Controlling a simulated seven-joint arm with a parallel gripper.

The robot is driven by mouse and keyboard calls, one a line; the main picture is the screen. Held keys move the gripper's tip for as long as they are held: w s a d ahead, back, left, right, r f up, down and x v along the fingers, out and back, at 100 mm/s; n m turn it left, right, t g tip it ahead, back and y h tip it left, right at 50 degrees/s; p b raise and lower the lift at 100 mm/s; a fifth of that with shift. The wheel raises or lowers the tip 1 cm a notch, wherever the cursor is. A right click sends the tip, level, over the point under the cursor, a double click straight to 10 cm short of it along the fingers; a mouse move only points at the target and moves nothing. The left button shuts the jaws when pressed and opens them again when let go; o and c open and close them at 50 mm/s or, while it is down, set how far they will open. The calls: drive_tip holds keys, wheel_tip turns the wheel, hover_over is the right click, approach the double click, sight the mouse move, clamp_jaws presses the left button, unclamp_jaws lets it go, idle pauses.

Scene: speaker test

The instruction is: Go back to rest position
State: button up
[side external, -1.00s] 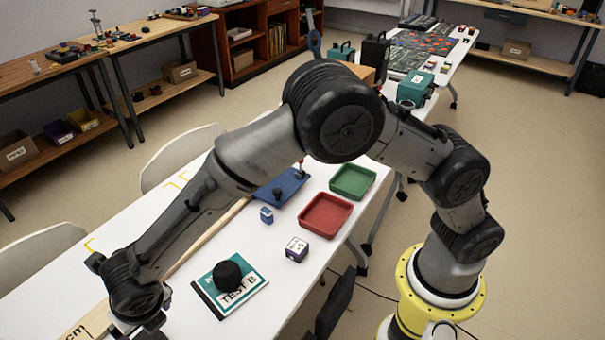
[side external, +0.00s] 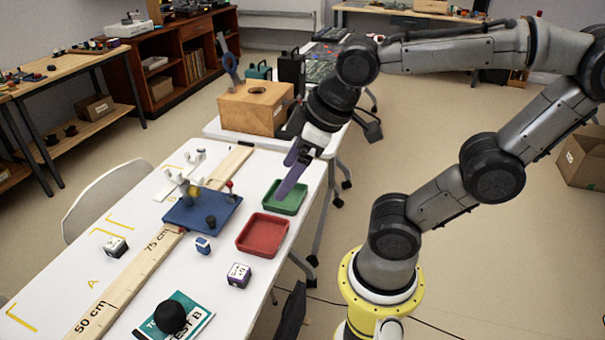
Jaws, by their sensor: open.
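My gripper (side external: 291,171) hangs in the air at the upper middle of the side external view. Its fingers point down and left, and they overlap the green tray (side external: 297,203) in the picture. The gripper is open, and I see nothing held between its fingers. The fingertips appear above the far right part of the white table (side external: 140,225). My arm reaches back from there to the upper right, away from the table's near end.
A wooden box (side external: 253,108) stands behind.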

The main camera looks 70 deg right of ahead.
drive_tip(key=s+m, duration=0.1)
drive_tip(key=s+f+m, duration=0.1)
drive_tip(key=shift+s+d+m, duration=0.3)
drive_tip(key=shift+s, duration=0.05)
